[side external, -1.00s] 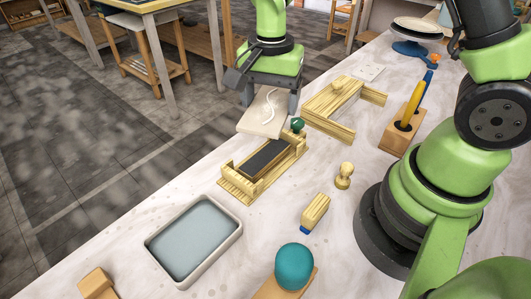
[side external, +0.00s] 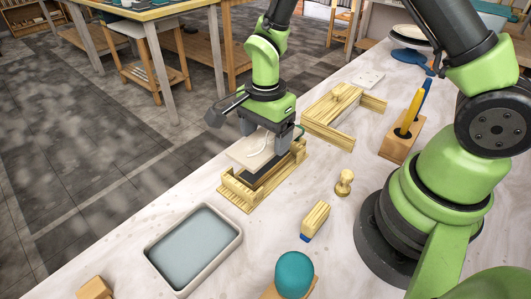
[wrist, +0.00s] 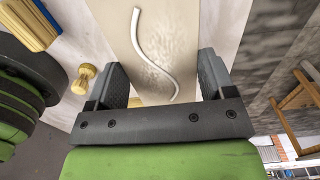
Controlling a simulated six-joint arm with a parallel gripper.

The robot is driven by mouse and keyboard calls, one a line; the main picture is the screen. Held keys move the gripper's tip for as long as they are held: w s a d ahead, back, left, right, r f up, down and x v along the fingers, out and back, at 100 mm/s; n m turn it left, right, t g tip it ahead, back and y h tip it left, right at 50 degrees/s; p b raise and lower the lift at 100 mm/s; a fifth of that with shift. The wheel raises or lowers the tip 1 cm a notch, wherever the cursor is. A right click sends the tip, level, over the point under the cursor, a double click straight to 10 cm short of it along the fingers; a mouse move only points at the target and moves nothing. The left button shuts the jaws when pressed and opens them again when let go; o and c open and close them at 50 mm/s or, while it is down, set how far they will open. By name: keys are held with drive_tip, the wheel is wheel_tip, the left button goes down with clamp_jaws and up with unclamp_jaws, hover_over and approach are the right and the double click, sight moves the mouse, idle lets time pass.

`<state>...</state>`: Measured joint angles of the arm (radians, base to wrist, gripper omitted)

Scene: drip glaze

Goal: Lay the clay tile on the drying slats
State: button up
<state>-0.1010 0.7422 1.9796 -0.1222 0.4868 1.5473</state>
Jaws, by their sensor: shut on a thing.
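The clay tile (side external: 246,152) is a pale beige slab with a white wavy line of glaze on top. My gripper (side external: 266,138) is shut on it, and the wrist view shows a finger at each side of the tile (wrist: 180,35). The tile is over a low wooden rack (side external: 238,193) with raised ends and a dark inset (side external: 250,183), which looks like the drying slats. The tile hides much of the rack. I cannot tell whether the tile touches it.
An open wooden frame (side external: 318,127) lies behind the rack. A grey-blue tray (side external: 193,247) is in front. A wooden stamp (side external: 344,182), a blue-tipped brush block (side external: 315,220) and a teal ball (side external: 294,275) stand to the right. A tool block (side external: 398,146) is farther back.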

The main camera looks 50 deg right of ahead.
sight(266, 144)
drive_tip(key=shift+f, duration=2.35)
drive_tip(key=shift+f, duration=0.1)
drive_tip(key=o, duration=1.1)
drive_tip(key=shift+f, duration=0.1)
